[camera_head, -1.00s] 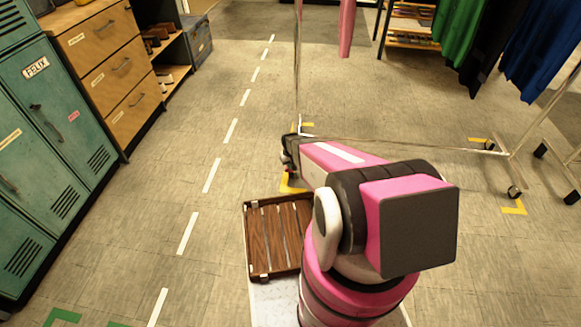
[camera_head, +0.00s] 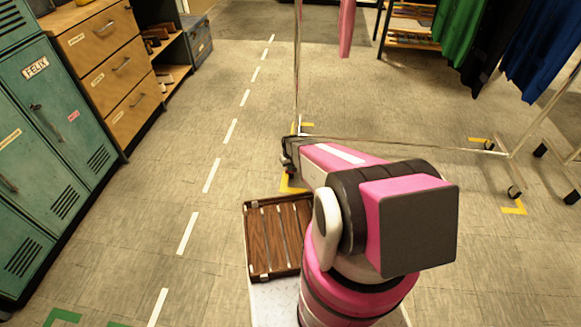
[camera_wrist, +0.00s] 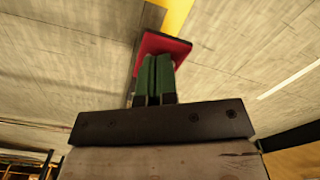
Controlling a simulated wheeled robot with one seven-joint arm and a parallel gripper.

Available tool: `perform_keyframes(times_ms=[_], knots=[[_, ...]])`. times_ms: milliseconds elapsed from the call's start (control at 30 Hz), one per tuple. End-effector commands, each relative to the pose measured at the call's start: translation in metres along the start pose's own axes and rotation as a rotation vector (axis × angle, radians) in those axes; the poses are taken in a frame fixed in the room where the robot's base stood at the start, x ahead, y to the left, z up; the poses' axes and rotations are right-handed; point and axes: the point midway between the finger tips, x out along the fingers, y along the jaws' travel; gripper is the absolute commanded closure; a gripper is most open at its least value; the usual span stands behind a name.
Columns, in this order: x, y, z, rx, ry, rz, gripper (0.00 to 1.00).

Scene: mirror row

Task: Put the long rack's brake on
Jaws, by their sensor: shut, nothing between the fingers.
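The long rack (camera_head: 400,143) is a chrome frame with a low rail running right from an upright pole and casters at its foot. Its near left corner is partly hidden behind my arm. In the wrist view a red brake pedal (camera_wrist: 166,44) shows just beyond my gripper (camera_wrist: 158,60). The green fingers are shut together and empty. Their tips overlap the red pedal in the picture; whether they touch it I cannot tell. In the head view my wrist is at the rack's left corner, and the fingers are hidden.
Yellow floor marks (camera_head: 513,207) lie by the rack's corners. A wooden slatted tray (camera_head: 270,238) sits on my base. Green lockers (camera_head: 50,140) and wooden drawers (camera_head: 105,60) line the left. Garments (camera_head: 540,55) hang at right. The floor between the lockers and rack is clear.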

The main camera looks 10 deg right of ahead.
Motion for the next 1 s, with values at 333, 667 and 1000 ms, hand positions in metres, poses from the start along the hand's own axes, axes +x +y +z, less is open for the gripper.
perform_keyframes(times_ms=[333,667,1000], knots=[[0.005,0.000,0.000,0.000,0.000,0.000,1.00],[0.006,0.000,0.000,0.000,0.000,0.000,1.00],[-0.014,0.000,0.001,0.000,0.000,0.000,1.00]])
